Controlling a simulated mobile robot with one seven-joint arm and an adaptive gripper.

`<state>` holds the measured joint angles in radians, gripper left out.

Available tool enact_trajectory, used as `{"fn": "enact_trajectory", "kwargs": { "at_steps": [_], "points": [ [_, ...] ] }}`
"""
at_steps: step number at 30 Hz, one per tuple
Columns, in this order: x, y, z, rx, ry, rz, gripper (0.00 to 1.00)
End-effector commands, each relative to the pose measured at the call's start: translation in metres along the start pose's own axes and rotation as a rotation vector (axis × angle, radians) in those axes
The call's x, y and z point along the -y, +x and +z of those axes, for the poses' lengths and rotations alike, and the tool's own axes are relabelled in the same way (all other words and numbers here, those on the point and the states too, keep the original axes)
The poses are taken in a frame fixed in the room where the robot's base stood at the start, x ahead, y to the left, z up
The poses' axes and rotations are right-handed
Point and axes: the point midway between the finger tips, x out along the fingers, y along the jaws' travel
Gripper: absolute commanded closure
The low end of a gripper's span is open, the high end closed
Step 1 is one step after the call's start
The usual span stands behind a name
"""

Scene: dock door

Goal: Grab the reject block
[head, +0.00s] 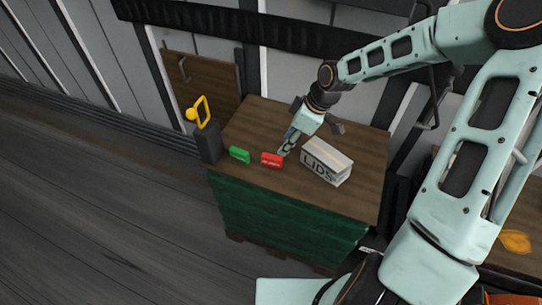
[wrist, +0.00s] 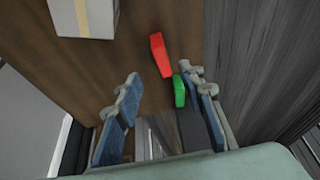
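The red block (head: 271,160) lies on the wooden top of the green-sided stand (head: 355,190). It has small pale lettering, too small to read for sure. A green block (head: 239,154) lies to its left. My gripper (head: 310,139) is open and empty above the top, one finger close to the red block in the head view. In the wrist view, my gripper (wrist: 159,76) has its fingers spread. The red block (wrist: 159,54) shows just beyond the fingertips, roughly between them. The green block (wrist: 179,90) shows beside the right finger. I see no contact.
A white and grey box marked LIDS (head: 327,161) stands right of the red block; it also shows in the wrist view (wrist: 85,17). A dark post with a yellow handle (head: 203,111) stands at the left edge.

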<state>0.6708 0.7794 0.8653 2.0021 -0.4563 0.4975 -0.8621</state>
Motion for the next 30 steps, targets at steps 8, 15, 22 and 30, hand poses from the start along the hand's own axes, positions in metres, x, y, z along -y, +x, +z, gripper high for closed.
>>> {"fn": "enact_trajectory", "kwargs": {
  "at_steps": [8, 15, 22, 30],
  "points": [
    [0.006, 0.033, -0.012, -0.026, -0.041, -0.008, 0.64],
    [0.005, 0.058, -0.012, -0.025, -0.037, -0.005, 0.64],
    [0.004, 0.086, -0.009, -0.024, -0.037, -0.007, 0.64],
    [0.003, 0.110, -0.009, -0.025, -0.036, -0.003, 0.64]
  ]
}}
